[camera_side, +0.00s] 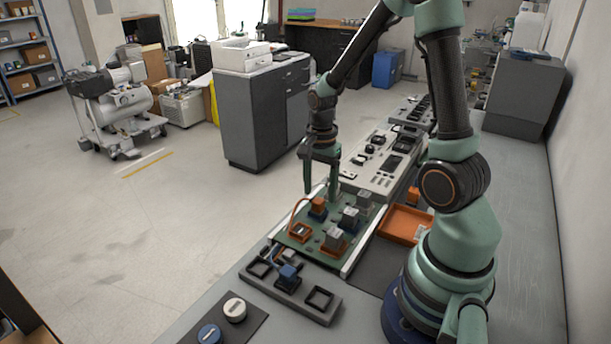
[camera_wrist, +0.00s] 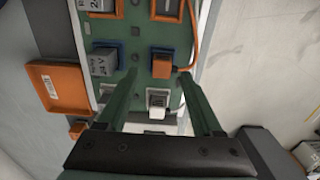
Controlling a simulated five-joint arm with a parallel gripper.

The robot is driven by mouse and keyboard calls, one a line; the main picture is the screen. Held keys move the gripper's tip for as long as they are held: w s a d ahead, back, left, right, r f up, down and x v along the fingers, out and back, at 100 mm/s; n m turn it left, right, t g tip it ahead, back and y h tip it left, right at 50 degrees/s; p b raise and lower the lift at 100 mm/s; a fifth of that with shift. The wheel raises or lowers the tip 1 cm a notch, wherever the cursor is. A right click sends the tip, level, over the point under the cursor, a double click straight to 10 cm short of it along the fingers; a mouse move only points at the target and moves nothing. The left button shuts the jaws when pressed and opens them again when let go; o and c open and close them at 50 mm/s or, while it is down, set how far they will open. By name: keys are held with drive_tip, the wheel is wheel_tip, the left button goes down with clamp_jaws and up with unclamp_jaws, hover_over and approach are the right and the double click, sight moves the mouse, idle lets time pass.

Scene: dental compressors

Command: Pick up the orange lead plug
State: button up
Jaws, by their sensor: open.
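The orange lead plug (camera_side: 318,202) sits in a blue socket on the green board (camera_side: 300,243), with an orange lead running from it. In the wrist view the orange plug (camera_wrist: 162,69) lies ahead of and between my fingertips, with the lead leaving its right side. My gripper (camera_side: 320,182) is above the plug in the side view, fingers pointing down. I cannot tell the exact height gap to the plug.
Grey blocks (camera_side: 334,237) stand on the board near the plug. An orange tray (camera_side: 404,224) lies to the right. A dark rack (camera_side: 290,284) with square frames is in front. A white block (camera_wrist: 157,104) lies close to my fingers. Open floor is left of the bench.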

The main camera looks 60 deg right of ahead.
sight(318, 200)
drive_tip(key=shift+w+f, duration=0.1)
drive_tip(key=shift+f, duration=1.5)
clamp_jaws()
drive_tip(key=shift+r, duration=0.1)
